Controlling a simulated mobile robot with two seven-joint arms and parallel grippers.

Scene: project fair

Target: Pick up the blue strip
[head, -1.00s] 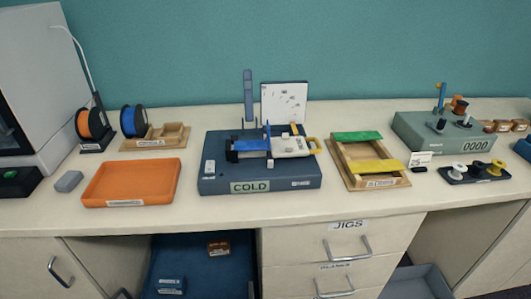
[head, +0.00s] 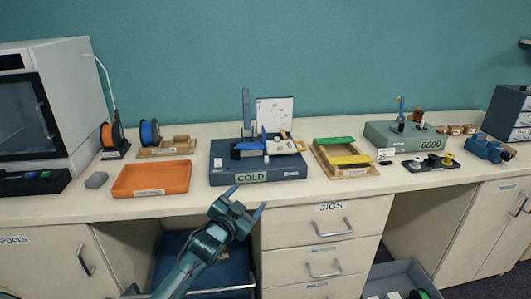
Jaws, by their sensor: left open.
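The blue strip (head: 248,146) lies on the machine with the COLD label (head: 225,178), at the middle of the counter in the head view. It is at the left of a white and yellow tool (head: 283,146) on the same machine. My left gripper (head: 246,197) is open and empty, in front of the counter's front edge and below the machine in the picture. It is apart from the strip. My right gripper is not in view.
An orange tray (head: 150,192) is left of the machine. A wooden frame (head: 347,171) with green and yellow strips stands right of it. An upright blue post (head: 246,105) and a white board (head: 274,114) rise behind the strip. Drawers (head: 322,246) are below.

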